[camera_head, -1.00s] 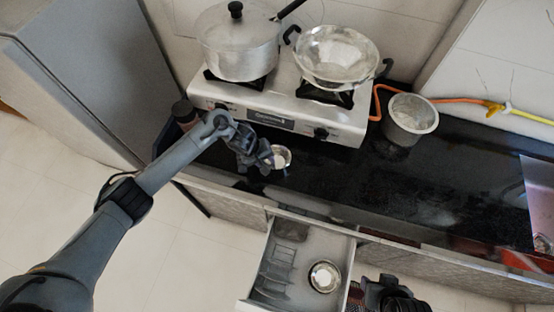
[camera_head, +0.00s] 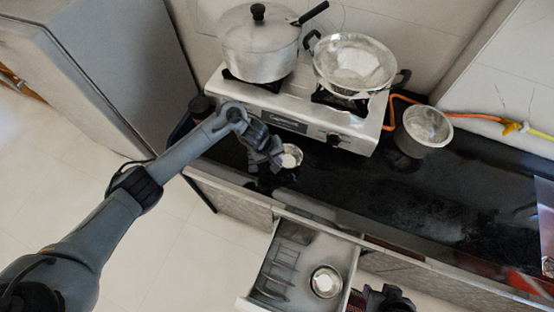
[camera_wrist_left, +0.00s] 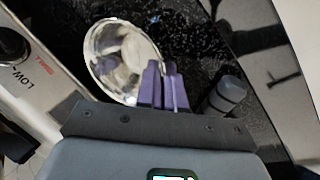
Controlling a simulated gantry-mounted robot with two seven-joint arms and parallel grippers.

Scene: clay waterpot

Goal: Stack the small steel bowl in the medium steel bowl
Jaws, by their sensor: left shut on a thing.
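The small steel bowl (camera_head: 293,154) is at the counter's front edge, before the stove. My left gripper (camera_head: 277,158) is shut on its rim. In the left wrist view the purple fingers (camera_wrist_left: 163,88) meet the rim of the shiny bowl (camera_wrist_left: 112,55). Whether it touches the counter is unclear. The medium steel bowl (camera_head: 326,281) sits upright in the open drawer (camera_head: 300,304), below and right of the held bowl. My right gripper (camera_head: 388,299) is by the drawer's right side, partly cut off, its jaws unclear.
The stove (camera_head: 290,112) carries a lidded pot (camera_head: 258,48) and a steel wok (camera_head: 354,62). A grey steel pot (camera_head: 423,130) stands right of the stove by an orange hose (camera_head: 388,112). A wire rack (camera_head: 281,266) fills the drawer's left side. The right counter (camera_head: 430,200) is mostly clear.

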